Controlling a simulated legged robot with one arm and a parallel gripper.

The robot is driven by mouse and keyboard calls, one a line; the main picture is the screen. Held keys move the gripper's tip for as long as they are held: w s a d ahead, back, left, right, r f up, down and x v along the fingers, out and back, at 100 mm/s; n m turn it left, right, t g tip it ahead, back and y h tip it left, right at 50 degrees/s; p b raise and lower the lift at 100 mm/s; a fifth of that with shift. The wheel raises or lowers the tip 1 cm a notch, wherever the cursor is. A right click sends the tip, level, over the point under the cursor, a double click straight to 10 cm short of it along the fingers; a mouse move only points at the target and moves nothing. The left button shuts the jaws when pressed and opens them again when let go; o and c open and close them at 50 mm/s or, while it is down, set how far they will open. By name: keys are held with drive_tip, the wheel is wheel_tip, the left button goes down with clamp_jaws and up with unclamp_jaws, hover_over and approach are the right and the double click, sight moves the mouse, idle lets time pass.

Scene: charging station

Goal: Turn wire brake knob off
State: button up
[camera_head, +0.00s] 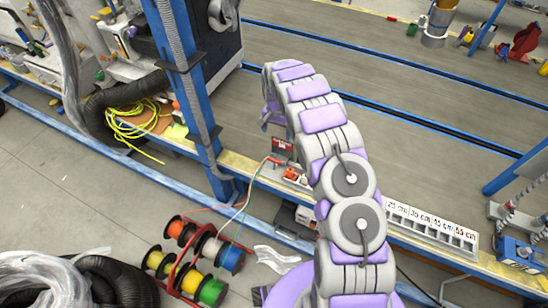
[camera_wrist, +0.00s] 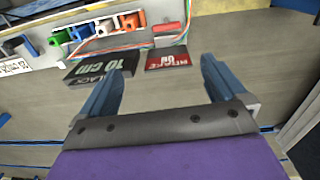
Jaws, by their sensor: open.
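The red brake label (camera_wrist: 167,61), upside down in the wrist view, is on a small block. A red knob or handle (camera_wrist: 168,27) shows just beyond it. My gripper (camera_wrist: 161,65) is open and empty. Its two blue fingers point toward the label, one on each side in the picture, apart from the knob. Which way the knob is set cannot be told. In the head view a dark red sign (camera_head: 283,144) stands on the bench rail left of my arm. My gripper's fingers cannot be made out there.
A blue post (camera_head: 195,95) stands left of my arm. A wire spool rack (camera_head: 180,275) is on the floor. A length-marked tray (camera_head: 432,228) lies right.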

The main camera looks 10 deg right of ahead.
drive_tip(key=f, duration=0.1)
drive_tip(key=b, duration=0.4)
approach(275, 161)
drive_tip(key=f, duration=0.8)
drive_tip(key=shift+w+d+f, duration=0.1)
drive_tip(key=shift+w+f, duration=0.2)
drive_tip(key=shift+w, duration=0.1)
drive_tip(key=c, duration=1.1)
